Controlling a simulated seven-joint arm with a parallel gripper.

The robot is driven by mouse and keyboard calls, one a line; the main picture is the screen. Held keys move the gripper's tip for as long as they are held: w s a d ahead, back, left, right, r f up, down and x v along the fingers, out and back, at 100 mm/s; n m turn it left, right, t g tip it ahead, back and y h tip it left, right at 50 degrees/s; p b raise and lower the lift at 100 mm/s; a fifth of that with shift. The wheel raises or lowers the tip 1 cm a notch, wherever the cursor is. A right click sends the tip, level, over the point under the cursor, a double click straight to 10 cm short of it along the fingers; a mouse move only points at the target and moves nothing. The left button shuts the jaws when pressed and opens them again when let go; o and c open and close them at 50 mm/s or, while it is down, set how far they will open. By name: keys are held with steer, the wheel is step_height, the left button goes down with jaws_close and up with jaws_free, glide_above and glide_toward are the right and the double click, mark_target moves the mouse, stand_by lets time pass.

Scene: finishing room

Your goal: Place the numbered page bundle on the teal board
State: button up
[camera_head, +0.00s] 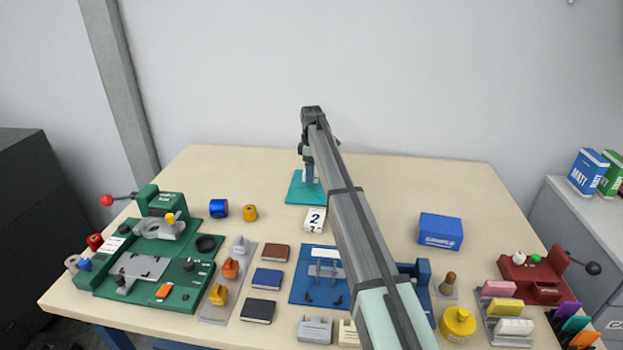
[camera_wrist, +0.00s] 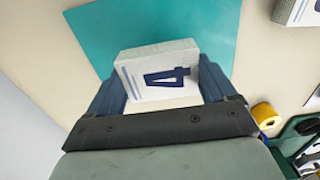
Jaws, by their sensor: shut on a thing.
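The teal board (camera_head: 299,196) lies flat at the back middle of the table; in the wrist view it (camera_wrist: 95,32) spreads under and beyond my gripper. My gripper (camera_wrist: 160,82) is shut on a white page bundle (camera_wrist: 146,70) marked with a blue 4, one finger on each side. In the head view my gripper (camera_head: 309,177) points down over the board, and the bundle is mostly hidden. I cannot tell whether the bundle touches the board. Another white bundle (camera_head: 315,219), marked 2, lies just in front of the board; its corner shows in the wrist view (camera_wrist: 291,12).
A blue roll (camera_head: 219,209) and a yellow roll (camera_head: 250,213) stand left of the board. A green fixture (camera_head: 150,270) fills the left side. A blue fixture (camera_head: 310,288) lies in front, a blue box (camera_head: 440,232) to the right. The table behind the board is clear.

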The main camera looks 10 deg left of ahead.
steer(key=shift+f, duration=1.8)
steer(key=shift+f, duration=0.2)
steer(key=o, duration=0.9)
steer(key=shift+r, duration=0.1)
step_height(320, 180, up, 12)
steer(key=shift+r, duration=0.1)
